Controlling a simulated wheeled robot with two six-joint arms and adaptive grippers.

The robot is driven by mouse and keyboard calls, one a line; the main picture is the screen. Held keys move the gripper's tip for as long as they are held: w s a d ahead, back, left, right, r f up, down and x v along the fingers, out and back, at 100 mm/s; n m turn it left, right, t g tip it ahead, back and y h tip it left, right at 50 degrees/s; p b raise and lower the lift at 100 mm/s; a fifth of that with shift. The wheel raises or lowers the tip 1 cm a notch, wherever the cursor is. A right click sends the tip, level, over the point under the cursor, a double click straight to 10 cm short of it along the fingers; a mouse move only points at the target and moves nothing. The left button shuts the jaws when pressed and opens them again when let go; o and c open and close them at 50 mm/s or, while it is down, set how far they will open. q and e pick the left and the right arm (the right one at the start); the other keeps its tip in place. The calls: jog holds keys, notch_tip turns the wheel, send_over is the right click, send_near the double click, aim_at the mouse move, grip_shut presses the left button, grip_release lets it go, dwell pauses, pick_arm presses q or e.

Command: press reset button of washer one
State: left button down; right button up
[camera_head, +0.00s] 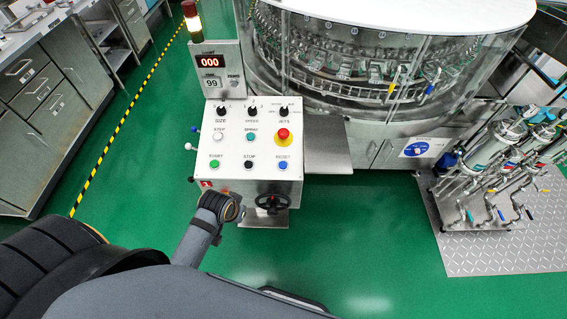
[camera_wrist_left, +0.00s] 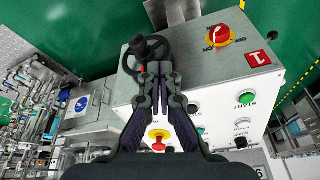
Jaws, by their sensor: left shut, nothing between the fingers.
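The blue reset button (camera_head: 283,164) is at the lower right of the washer's slanted white control panel (camera_head: 232,138) in the head view. The black stop button (camera_head: 249,164) and the green start button (camera_head: 215,164) are to its left. In the left wrist view the panel appears turned around. There my left gripper (camera_wrist_left: 157,68) is shut and empty, its fingers in front of the panel. The green start button (camera_wrist_left: 246,98) shows to its right; the reset button is not visible there. I cannot make out the left gripper's fingers in the head view. My right gripper is not in view.
A red emergency button (camera_head: 283,136) is above the reset button. A black handwheel (camera_head: 272,204) sticks out from the panel's front. A glass-walled rotary washer (camera_head: 380,75) stands behind, and pipework (camera_head: 490,170) is at the right. Green floor is clear at the lower right.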

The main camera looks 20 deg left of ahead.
pick_arm(q)
jog(key=w+d+r+t+h, duration=0.2)
jog(key=w+d+r, duration=0.1)
jog(key=w+r, duration=0.25)
jog(key=r+n+t+h, duration=0.2)
jog(key=t+h, duration=0.1)
jog(key=t, duration=0.1)
send_over(283, 165)
jog(key=s, duration=0.4)
jog(key=shift+w+d+f, duration=0.15)
jog(key=shift+d+f, duration=0.05)
jog(key=shift+f, duration=0.05)
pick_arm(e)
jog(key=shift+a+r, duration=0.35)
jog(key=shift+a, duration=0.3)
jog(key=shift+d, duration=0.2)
pick_arm(q)
jog(key=shift+f, duration=0.15)
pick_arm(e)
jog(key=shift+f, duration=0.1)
